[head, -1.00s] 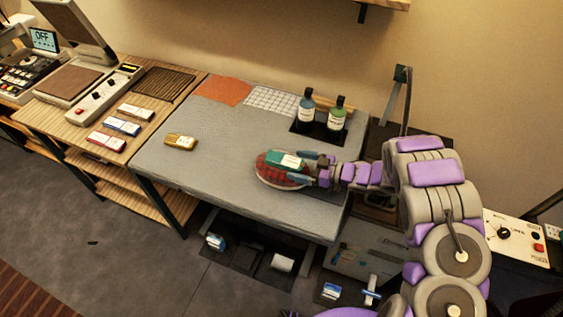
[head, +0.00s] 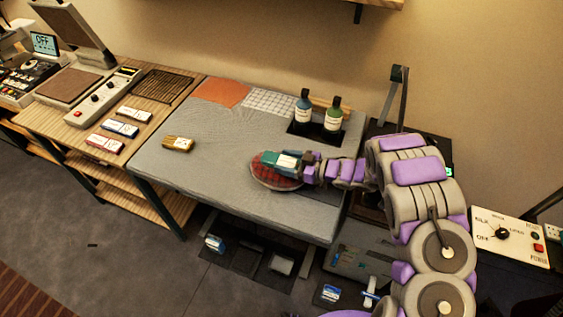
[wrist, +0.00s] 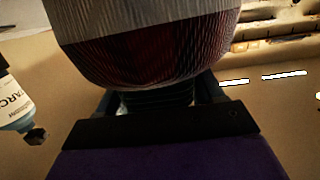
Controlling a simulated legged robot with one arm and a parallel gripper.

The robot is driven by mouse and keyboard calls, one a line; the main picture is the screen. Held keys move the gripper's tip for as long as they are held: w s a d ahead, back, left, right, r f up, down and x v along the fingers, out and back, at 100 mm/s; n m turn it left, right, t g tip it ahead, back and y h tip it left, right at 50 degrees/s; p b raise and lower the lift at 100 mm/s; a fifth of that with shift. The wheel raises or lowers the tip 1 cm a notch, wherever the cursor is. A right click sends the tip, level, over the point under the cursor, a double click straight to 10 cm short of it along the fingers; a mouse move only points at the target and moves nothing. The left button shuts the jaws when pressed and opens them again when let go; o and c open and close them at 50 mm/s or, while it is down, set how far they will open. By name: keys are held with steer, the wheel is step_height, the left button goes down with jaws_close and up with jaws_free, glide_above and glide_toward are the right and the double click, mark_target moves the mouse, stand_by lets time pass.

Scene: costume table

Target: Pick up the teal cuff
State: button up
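The teal cuff (head: 269,158) has a pale label and is above the red round cushion (head: 272,180) on the grey table. My gripper (head: 294,162) reaches it from the right, its fingers drawn close together on the cuff's near part. In the wrist view a dark ribbed piece (wrist: 156,98) sits between the fingers, in shadow. The red cushion (wrist: 150,65), with a grey band, fills the top there and hides much. I cannot tell whether the cuff still touches the cushion.
A gold cuff (head: 178,144) lies on the grey table (head: 215,170) to the left. Two bottles (head: 304,107) (head: 333,115) stand in a black holder behind my gripper. An orange patch (head: 221,92) and a white grid (head: 269,101) lie at the back. The table's left part is mostly clear.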

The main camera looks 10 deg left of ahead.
mark_target(286, 161)
steer(key=shift+d, duration=0.1)
steer(key=c, duration=0.4)
steer(key=shift+a, duration=0.35)
steer(key=shift+c, duration=0.8)
steer(key=shift+d+r, duration=0.1)
steer(key=shift+r, duration=0.55)
step_height(286, 161, up, 2)
steer(key=shift+d+r+p, duration=0.1)
steer(key=shift+p, duration=0.3)
steer(key=s+a+r+p, duration=0.1)
steer(key=s+a+r, duration=0.15)
steer(key=s, duration=1.35)
steer(key=w+d+r+m+t+h+b, duration=0.1)
steer(key=w+d+r+m+t+h, duration=0.2)
steer(key=w+d, duration=0.4)
steer(key=w+d+r+m+t, duration=0.3)
steer(key=w+d+r+t, duration=0.2)
steer(key=w, duration=0.3)
steer(key=w+d+r+m+t+h, duration=0.2)
steer(key=d+r+m+h, duration=0.1)
steer(key=d+r, duration=0.3)
steer(key=w+d+r+m+t+h+b, duration=0.1)
steer(key=w+d+r+m+t+h, duration=0.1)
steer(key=d, duration=0.9)
step_height(286, 161, up, 5)
steer(key=m+t+h, duration=0.1)
steer(key=m+h, duration=0.1)
steer(key=h, duration=0.1)
steer(key=shift+w+f, duration=0.15)
steer(key=shift+w, duration=0.15)
